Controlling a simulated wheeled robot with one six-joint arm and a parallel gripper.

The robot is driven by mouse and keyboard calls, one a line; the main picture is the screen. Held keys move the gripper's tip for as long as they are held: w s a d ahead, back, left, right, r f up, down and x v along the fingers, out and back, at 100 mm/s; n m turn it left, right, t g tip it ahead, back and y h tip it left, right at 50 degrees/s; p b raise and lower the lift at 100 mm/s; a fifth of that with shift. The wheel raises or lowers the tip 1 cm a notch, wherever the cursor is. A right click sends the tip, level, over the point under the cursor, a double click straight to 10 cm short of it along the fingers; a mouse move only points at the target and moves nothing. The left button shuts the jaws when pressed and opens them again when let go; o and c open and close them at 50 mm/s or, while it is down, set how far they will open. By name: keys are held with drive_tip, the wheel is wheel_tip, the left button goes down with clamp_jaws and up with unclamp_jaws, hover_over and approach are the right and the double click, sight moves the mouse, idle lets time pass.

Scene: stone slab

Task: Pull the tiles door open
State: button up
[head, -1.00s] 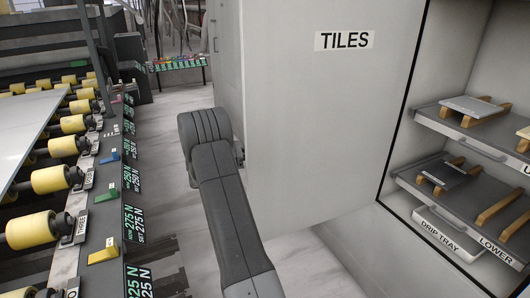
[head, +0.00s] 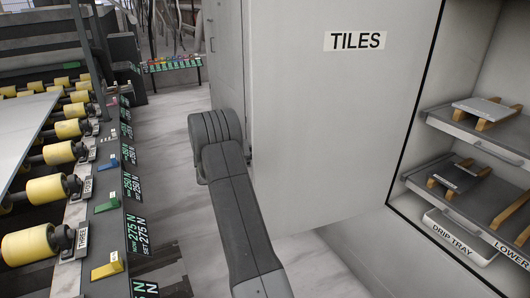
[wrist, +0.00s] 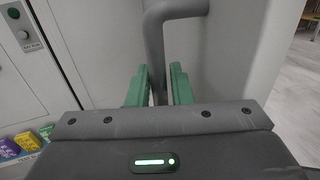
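The tiles door (head: 320,130) is a pale grey panel with a black-lettered TILES label (head: 355,41). It stands open, with the cabinet's shelves showing to its right. In the wrist view a grey bar handle (wrist: 154,40) comes down from a bend and passes between the green fingers of my gripper (wrist: 160,72). The fingers are close on both sides of the bar and look shut on it. In the head view my arm reaches up to the door's left side, and the gripper and handle are hidden there.
Inside the cabinet are an upper shelf (head: 470,133), a lower shelf (head: 425,178) and a drip tray (head: 458,240). A roller line with yellow rollers (head: 47,189) and labelled controls runs along the left. Pale floor (head: 185,165) lies between it and the door.

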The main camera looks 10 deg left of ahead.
drive_tip(key=b+v, duration=0.1)
drive_tip(key=v, duration=1.2)
drive_tip(key=shift+a+b, duration=0.35)
drive_tip(key=shift+a, duration=0.05)
drive_tip(key=shift+d, duration=0.1)
drive_tip(key=p+x, duration=0.1)
drive_tip(key=x, duration=1.2)
drive_tip(key=shift+s+p, duration=0.1)
drive_tip(key=shift+p, duration=0.25)
drive_tip(key=shift+d, duration=0.35)
